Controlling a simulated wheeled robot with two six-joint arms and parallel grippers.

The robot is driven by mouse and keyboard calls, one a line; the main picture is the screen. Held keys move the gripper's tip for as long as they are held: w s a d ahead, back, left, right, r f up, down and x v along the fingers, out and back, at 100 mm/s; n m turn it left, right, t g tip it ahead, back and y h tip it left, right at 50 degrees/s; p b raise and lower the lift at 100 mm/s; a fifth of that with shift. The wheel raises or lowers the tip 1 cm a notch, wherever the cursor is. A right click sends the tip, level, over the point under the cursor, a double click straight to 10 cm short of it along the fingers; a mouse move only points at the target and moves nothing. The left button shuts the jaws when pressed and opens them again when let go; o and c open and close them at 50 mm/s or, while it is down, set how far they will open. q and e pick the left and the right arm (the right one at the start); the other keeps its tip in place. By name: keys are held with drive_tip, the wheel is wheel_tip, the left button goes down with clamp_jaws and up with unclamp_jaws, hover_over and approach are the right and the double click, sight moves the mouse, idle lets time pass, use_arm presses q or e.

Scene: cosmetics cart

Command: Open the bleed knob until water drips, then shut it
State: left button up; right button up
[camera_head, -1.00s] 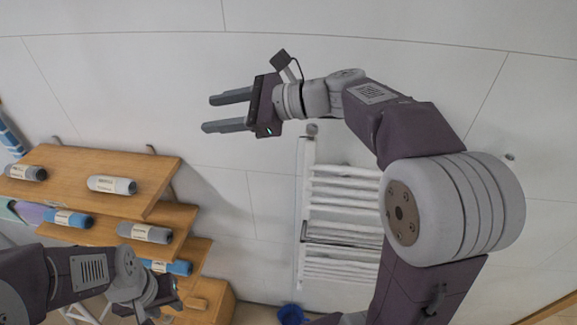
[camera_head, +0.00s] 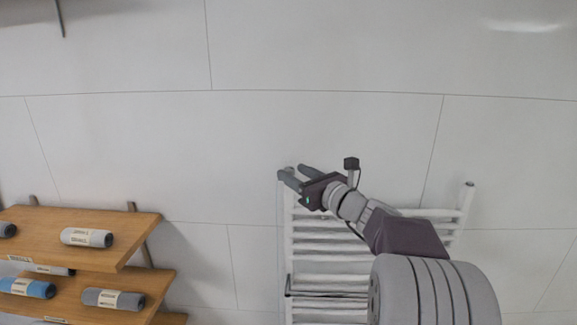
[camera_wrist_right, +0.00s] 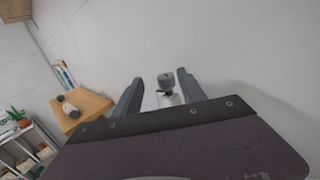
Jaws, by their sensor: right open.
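The white towel radiator (camera_head: 287,240) is on the wall, its top left corner at my right gripper (camera_head: 292,171). In the right wrist view, the small grey bleed knob (camera_wrist_right: 165,80) sits on top of the radiator's post (camera_wrist_right: 168,98). There it appears between the two fingers of my right gripper (camera_wrist_right: 160,77), with gaps on both sides. The fingers are apart and hold nothing. In the head view the fingers largely cover the knob. I see no water drops. My left gripper is out of view.
Wooden shelves (camera_head: 139,225) with rolled towels (camera_head: 87,237) stand at the left. They also show in the right wrist view (camera_wrist_right: 93,104), beside a white shelf unit with a plant (camera_wrist_right: 16,114). The wall above the radiator is clear.

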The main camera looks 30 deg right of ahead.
sight(292, 172)
drive_tip(key=w, duration=0.3)
drive_tip(key=w+f, duration=0.1)
drive_tip(key=shift+w+d+p, duration=0.35)
drive_tip(key=shift+w, duration=0.05)
drive_tip(key=shift+s+a+r, duration=0.25)
drive_tip(key=shift+s+a, duration=0.05)
drive_tip(key=shift+s, duration=0.2)
drive_tip(key=shift+c, duration=0.6)
drive_tip(key=shift+s+a, duration=0.1)
drive_tip(key=c, duration=0.5)
clamp_jaws()
drive_tip(key=shift+d, duration=0.25)
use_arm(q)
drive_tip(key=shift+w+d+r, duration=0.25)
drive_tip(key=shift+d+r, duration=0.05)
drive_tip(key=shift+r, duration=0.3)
use_arm(e)
drive_tip(key=shift+a+f, duration=0.1)
